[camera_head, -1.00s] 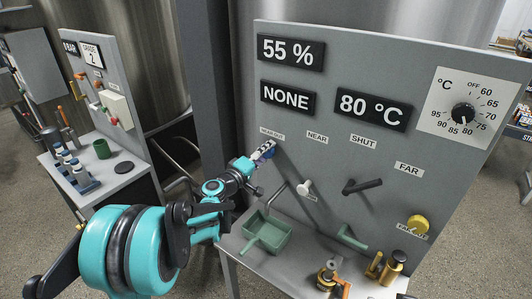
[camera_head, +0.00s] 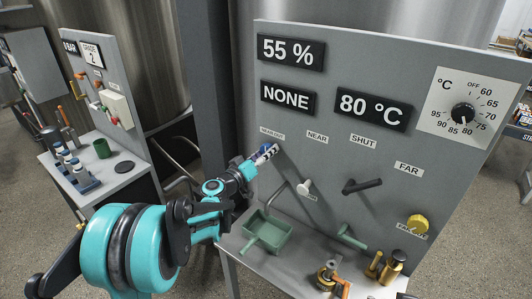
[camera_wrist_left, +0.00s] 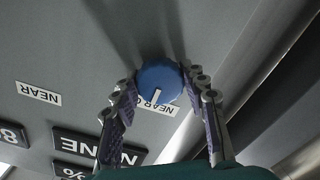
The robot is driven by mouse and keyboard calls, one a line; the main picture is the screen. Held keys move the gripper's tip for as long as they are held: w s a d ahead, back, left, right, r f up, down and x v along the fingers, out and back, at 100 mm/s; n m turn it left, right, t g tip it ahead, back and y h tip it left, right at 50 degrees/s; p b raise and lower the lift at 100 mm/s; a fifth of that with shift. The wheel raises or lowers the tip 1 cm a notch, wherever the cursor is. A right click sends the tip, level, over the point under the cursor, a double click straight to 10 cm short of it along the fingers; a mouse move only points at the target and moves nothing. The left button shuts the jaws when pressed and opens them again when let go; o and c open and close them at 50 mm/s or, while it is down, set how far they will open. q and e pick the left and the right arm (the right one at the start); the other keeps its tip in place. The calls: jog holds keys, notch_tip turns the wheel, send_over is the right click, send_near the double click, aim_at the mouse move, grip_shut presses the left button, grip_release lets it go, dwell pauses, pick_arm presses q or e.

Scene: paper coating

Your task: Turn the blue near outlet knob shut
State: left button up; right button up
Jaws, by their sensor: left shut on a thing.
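The blue near outlet knob (camera_wrist_left: 158,82) sits on the grey panel, with a white pointer line on its face. The line points down and slightly left in the left wrist view. My left gripper (camera_wrist_left: 160,88) has one finger on each side of the knob and is shut on it. In the head view the left gripper (camera_head: 264,156) reaches the panel below the NEAR OUT label (camera_head: 271,133), and its fingers hide most of the knob. My right gripper is not in view.
To the right on the panel are a white knob (camera_head: 304,187), a black lever (camera_head: 363,186) and a yellow knob (camera_head: 417,224). A green tray (camera_head: 270,235) and brass fittings (camera_head: 392,266) are on the ledge below. Displays read 55 %, NONE and 80 °C.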

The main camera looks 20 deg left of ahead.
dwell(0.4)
pick_arm(q)
jog(key=o, duration=1.2)
jog(key=v, duration=1.2)
